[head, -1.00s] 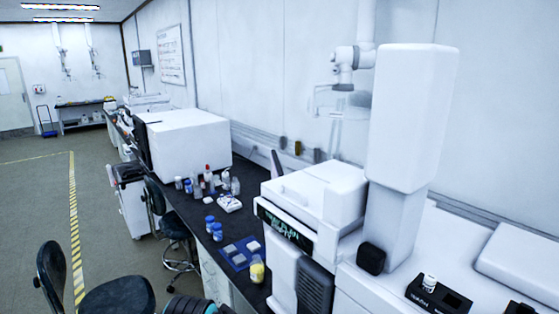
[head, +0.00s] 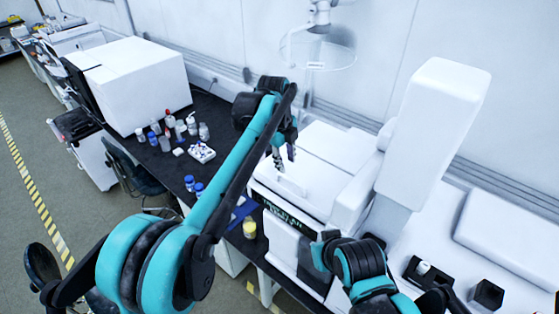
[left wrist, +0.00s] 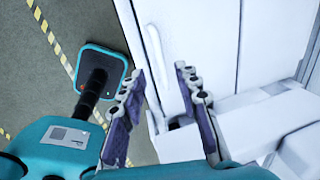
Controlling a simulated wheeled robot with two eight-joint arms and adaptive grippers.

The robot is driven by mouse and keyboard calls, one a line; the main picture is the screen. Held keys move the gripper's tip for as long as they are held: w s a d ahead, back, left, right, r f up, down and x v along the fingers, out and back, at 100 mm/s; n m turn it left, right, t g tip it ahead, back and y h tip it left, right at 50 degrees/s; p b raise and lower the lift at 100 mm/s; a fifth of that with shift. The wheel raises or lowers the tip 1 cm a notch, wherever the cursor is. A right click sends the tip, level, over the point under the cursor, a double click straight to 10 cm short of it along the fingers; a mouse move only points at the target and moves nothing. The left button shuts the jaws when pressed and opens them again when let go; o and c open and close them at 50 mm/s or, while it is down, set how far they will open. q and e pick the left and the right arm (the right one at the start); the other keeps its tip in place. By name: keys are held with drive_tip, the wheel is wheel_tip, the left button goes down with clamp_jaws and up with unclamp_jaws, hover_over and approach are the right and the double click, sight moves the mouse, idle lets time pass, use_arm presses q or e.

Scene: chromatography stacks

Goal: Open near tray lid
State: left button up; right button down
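The white instrument (head: 284,240) has a flat top with a seam dividing it into near and far lid panels. The near tray lid (head: 318,181) looks shut and carries a small white handle (head: 293,187). In the left wrist view the handle (left wrist: 154,52) is a pale curved bar, left of the left gripper's right finger and beyond the fingertips. My left gripper (head: 284,155) hangs over the instrument top, fingers pointing down, open and empty, apart from the handle. My right arm (head: 358,262) shows at the bottom, but I cannot make out its gripper.
A tall white tower (head: 432,125) stands right of the lids. A yellow-capped jar (head: 249,228), blue-capped bottles (head: 198,189) and a small white rack (head: 202,152) stand on the dark bench left of the instrument. A white box-shaped machine (head: 135,85) is further back.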

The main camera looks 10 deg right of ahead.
sight(289, 178)
use_arm(q)
drive_tip(key=f, duration=0.4)
drive_tip(key=d+f+p, duration=0.1)
drive_tip(key=f, duration=0.2)
drive_tip(key=shift+w+d, duration=0.1)
drive_tip(key=shift+w, duration=0.25)
drive_tip(key=shift+s, duration=0.1)
clamp_jaws()
